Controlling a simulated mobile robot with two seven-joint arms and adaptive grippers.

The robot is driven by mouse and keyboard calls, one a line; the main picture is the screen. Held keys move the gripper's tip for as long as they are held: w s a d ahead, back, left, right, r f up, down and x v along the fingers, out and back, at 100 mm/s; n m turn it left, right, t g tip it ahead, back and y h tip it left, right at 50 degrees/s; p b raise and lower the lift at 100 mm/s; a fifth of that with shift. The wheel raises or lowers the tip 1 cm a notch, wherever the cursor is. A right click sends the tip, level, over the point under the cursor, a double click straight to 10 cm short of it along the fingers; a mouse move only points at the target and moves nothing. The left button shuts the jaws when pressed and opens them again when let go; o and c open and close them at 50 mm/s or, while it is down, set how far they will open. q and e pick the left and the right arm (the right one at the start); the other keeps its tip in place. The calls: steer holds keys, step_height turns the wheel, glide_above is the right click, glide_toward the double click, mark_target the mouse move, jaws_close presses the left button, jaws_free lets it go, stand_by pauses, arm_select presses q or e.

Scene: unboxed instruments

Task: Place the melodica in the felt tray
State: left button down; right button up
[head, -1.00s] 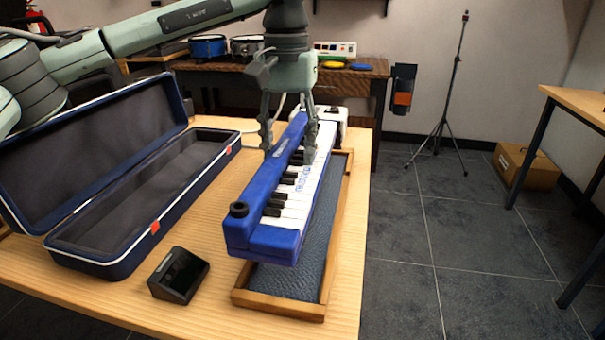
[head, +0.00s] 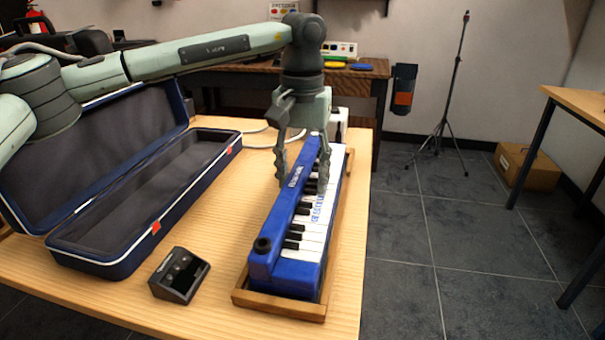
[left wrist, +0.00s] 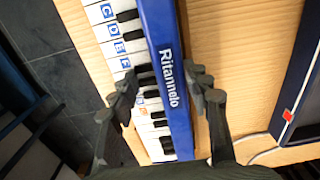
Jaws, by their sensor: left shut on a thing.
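The blue melodica (head: 284,218), with white and black keys facing up, lies lengthwise within the outline of the wooden-rimmed felt tray (head: 278,306). Its near end is just behind the tray's front rim; I cannot tell whether its underside touches the felt. The melodica covers most of the tray floor. My left gripper (head: 302,184) points down and is shut across the melodica's middle to far part. In the left wrist view, its fingers (left wrist: 162,82) sit on both sides of the melodica (left wrist: 168,65), near the white lettering. My right gripper is not in view.
An open dark-blue case (head: 150,215) with a grey lining lies left of the tray. A small black device (head: 180,277) stands near the table's front edge. The wooden table (head: 215,235) has bare room between case and tray. A white object (head: 338,122) stands behind the tray.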

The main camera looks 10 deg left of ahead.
mark_target(303, 177)
arm_select(q)
steer(key=c, duration=1.1)
jaws_free()
steer(key=o, duration=0.4)
steer(key=shift+c, duration=0.2)
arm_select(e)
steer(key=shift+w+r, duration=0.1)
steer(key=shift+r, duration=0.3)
arm_select(q)
step_height(303, 177, up, 12)
steer(key=shift+r+p, duration=0.15)
steer(key=shift+p, duration=0.15)
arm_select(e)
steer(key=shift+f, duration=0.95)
